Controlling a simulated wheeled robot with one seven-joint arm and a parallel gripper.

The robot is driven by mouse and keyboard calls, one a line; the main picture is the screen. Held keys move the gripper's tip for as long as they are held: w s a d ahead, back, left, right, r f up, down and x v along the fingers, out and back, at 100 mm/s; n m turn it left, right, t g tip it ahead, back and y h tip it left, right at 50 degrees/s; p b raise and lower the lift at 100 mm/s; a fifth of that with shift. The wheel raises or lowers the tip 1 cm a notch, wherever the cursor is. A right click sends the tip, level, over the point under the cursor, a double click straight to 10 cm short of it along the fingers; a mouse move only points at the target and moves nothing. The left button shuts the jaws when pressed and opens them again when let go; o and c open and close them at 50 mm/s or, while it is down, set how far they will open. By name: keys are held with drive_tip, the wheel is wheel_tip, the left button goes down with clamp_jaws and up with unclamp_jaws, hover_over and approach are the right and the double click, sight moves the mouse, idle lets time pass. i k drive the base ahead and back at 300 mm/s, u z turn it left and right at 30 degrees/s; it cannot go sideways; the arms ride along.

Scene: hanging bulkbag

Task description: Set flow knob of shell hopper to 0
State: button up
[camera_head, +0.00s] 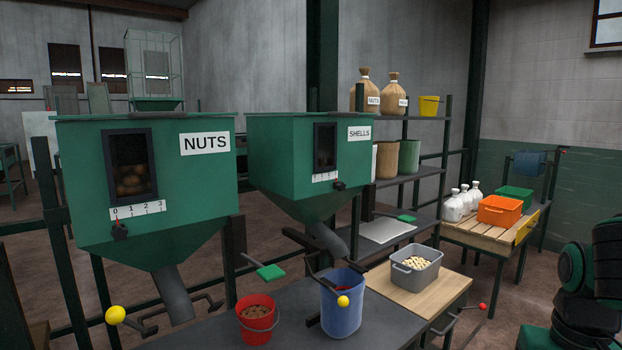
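The shell hopper (275,150) is a green box with a sloping base and a "SHELLS" label, in the middle of the head view. Its dark flow knob (339,185) sits under the right end of a small white scale (325,178). The scale's numbers are too small to read. A dark window is above the scale. The nuts hopper (85,170) stands to its left, with its own knob (120,230) under the 0 of a 0 to 3 scale. Part of my arm shows at the lower right, well apart from the hoppers. My gripper is not in view.
A blue bucket (341,310) stands below the shell hopper's spout, and a red bucket (256,325) is to its left. A grey bin (416,272) stands on a wooden board. Levers with yellow knobs (115,316) stick out in front. Floor shows at the right.

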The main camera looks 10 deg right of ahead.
sight(340, 185)
drive_tip(key=k, duration=1.05)
drive_tip(key=u, duration=0.3)
drive_tip(key=i, duration=1.6)
drive_tip(key=z, duration=0.45)
